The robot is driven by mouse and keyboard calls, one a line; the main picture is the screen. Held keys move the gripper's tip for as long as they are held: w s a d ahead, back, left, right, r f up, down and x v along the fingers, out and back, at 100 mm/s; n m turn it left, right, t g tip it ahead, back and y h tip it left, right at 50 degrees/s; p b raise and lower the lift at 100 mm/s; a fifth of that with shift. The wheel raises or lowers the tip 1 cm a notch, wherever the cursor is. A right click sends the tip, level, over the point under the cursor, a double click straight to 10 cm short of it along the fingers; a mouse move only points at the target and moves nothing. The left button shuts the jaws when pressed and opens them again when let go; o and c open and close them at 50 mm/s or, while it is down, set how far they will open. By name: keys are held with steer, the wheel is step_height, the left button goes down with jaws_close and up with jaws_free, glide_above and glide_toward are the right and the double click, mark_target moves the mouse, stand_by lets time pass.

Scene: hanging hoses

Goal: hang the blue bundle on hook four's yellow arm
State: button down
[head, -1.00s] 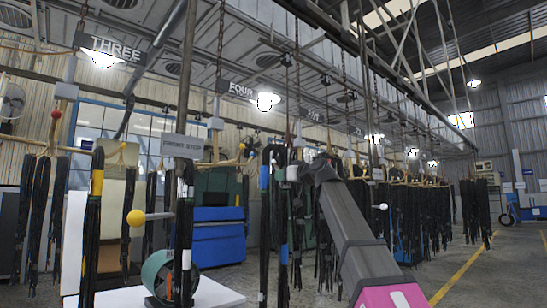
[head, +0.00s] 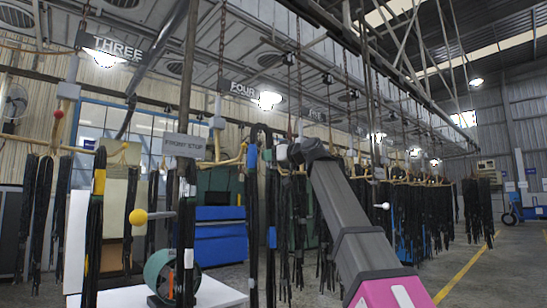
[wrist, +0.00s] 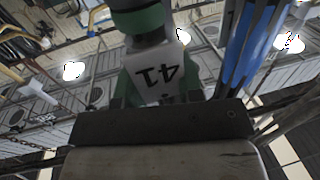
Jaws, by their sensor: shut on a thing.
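The blue bundle (head: 253,195) is a set of black hoses with blue bands, looped at the top and hanging down in the head view. My gripper (head: 281,154) is at the upper end of my arm, just right of the bundle's top, and shut on it; the fingertips are not clearly seen. A blue strip shows in the wrist view (wrist: 245,45), above the dark gripper body (wrist: 160,122). Hook four's sign (head: 243,89) hangs to the upper left of the bundle. Its white block (head: 217,122) and pale arm (head: 232,161) are left of the bundle; the arm's tip is hard to see.
Hook three (head: 68,90) stands left with black bundles. Dense hanging hoses (head: 420,215) fill the right. A white table (head: 215,293) is below.

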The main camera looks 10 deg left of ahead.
steer(key=shift+w+d+x, duration=0.75)
steer(key=shift+w+x, duration=0.5)
steer(key=shift+x, duration=5.95)
step_height(320, 180, down, 8)
steer(key=w+a, duration=0.2)
steer(key=shift+a+r, duration=0.15)
steer(key=shift+r, duration=0.1)
steer(key=shift+f, duration=0.1)
steer(key=c, duration=0.7)
jaws_free()
steer(key=shift+f, duration=0.1)
